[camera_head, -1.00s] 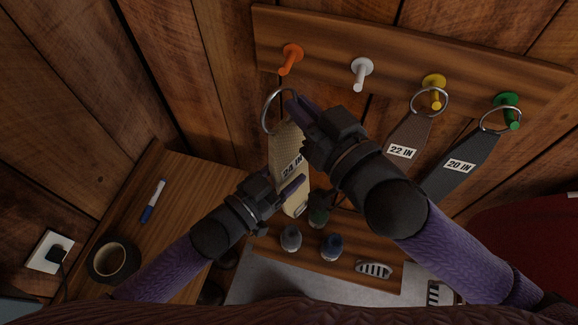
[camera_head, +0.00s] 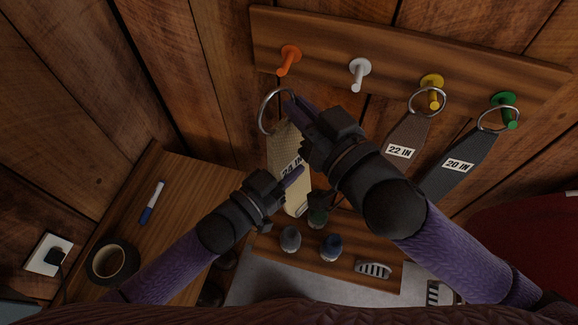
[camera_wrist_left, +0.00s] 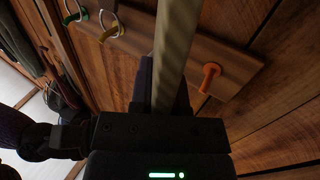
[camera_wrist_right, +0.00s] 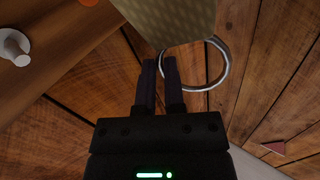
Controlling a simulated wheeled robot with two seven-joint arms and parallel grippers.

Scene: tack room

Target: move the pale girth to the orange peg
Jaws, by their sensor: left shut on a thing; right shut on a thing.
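The pale girth (camera_head: 285,145), with a 24 IN label partly hidden, hangs between my two grippers. Its metal ring (camera_head: 263,112) is at the upper end, below the orange peg (camera_head: 288,58) and apart from it. My right gripper (camera_head: 290,103) is shut on the girth's upper end by the ring. The right wrist view shows the ring (camera_wrist_right: 225,72) at the fingertips. My left gripper (camera_head: 296,176) is shut on the girth lower down. In the left wrist view the strap (camera_wrist_left: 174,45) rises from the jaws, with the orange peg (camera_wrist_left: 210,76) to its right.
The white peg (camera_head: 359,72) is bare. A 22 IN girth (camera_head: 408,134) hangs on the yellow peg (camera_head: 432,85), and a 20 IN girth (camera_head: 462,160) on the green peg (camera_head: 503,104). Several bottles stand below on a shelf. A marker (camera_head: 152,202) and tape roll (camera_head: 112,263) lie at left.

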